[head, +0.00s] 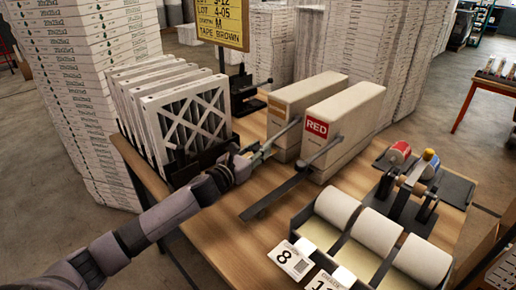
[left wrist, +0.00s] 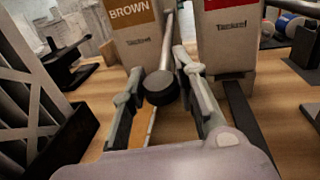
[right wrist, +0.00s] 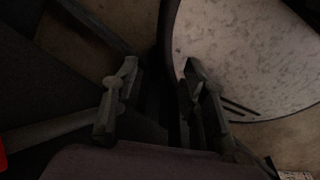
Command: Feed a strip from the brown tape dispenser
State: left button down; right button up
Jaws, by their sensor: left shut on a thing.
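The brown tape dispenser (head: 305,96) is a tall beige box with a tan label, left of the red-labelled dispenser (head: 344,120). It also shows in the left wrist view (left wrist: 143,45), its label reading BROWN. Its lever (left wrist: 166,62) sticks out toward me and ends in a dark round knob (left wrist: 161,88). My left gripper (head: 266,152) is at this lever, in front of the box; in the left wrist view its fingers (left wrist: 160,72) are on either side of the lever. My right gripper (right wrist: 160,75) is open and empty, away from the table.
Framed filters (head: 188,118) stand in a black rack at left. The red dispenser's lever (head: 278,190) extends close to my left gripper. A tray of white rolls (head: 375,232) and a black stand (head: 432,185) with coloured tops are at right. A sign (head: 219,20) reads TAPE BROWN.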

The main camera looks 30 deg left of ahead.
pick_arm(q)
jog(key=f+b, duration=0.2)
jog(key=f, duration=0.1)
jog(key=w+f+b, duration=0.1)
jog(key=f, duration=0.1)
jog(key=shift+d+f, duration=0.15)
jog(key=shift+d, duration=0.05)
jog(key=shift+w+d+f+b, duration=0.1)
jog(key=shift+w+f+b, duration=0.15)
jog(key=shift+f+b, duration=0.25)
jog(key=shift+w+d+f+b, duration=0.1)
jog(key=shift+w+f+b, duration=0.2)
jog(key=shift+f, duration=0.2)
jog(key=c, duration=1.6)
grip_release()
jog(key=shift+o, duration=1.2)
jog(key=shift+w+r, duration=0.1)
jog(key=shift+w, duration=0.05)
jog(key=shift+o, duration=0.6)
jog(key=shift+r, duration=0.15)
jog(key=s, duration=0.4)
jog(key=s+a, duration=0.1)
jog(key=s, duration=0.3)
jog(key=s+a, duration=0.1)
jog(key=s, duration=0.3)
